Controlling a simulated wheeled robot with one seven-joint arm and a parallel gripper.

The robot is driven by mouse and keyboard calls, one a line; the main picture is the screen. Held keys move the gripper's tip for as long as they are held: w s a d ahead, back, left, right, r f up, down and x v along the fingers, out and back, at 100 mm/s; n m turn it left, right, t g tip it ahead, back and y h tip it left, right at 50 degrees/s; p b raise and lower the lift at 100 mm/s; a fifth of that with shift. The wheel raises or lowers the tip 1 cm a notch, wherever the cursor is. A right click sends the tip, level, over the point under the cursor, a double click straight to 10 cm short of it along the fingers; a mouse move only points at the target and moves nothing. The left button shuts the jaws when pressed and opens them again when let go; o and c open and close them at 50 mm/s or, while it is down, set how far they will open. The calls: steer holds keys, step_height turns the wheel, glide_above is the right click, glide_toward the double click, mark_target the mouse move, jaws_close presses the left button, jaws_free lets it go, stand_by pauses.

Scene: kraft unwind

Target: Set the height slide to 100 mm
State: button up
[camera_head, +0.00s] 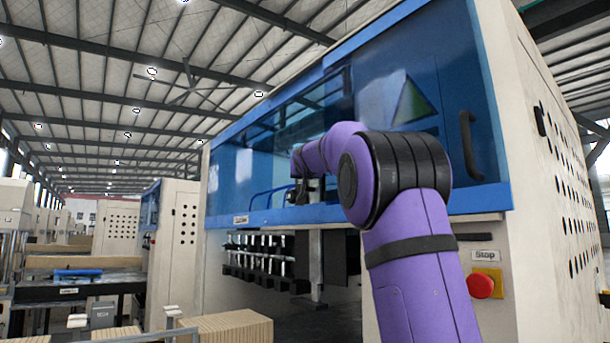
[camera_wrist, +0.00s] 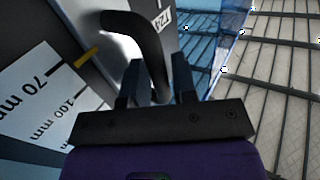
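In the wrist view, a white scale plate (camera_wrist: 45,98) at the left carries the marks "70 mm" and "100 mm". A small yellow pointer (camera_wrist: 87,54) sits beside it, nearer the 70 mm mark than the 100 mm one. A black curved handle (camera_wrist: 140,30) stands out ahead of my gripper (camera_wrist: 156,80). My gripper's two fingers are apart, and the handle's near part shows in the gap between them. I cannot tell whether they touch it. In the head view, my gripper (camera_head: 301,190) is small and dark, at the machine's blue window opening; the scale is not discernible there.
The large machine has a blue cover (camera_head: 400,90) with a black door handle (camera_head: 470,145). A red stop button (camera_head: 481,286) is at the lower right. A row of black and metal parts (camera_head: 260,258) hangs below the opening. Stacked cardboard (camera_head: 228,328) lies lower left.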

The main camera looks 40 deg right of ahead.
steer(key=shift+w+d, duration=0.1)
steer(key=shift+d, duration=0.05)
jaws_close()
steer(key=shift+r, duration=1.6)
jaws_free()
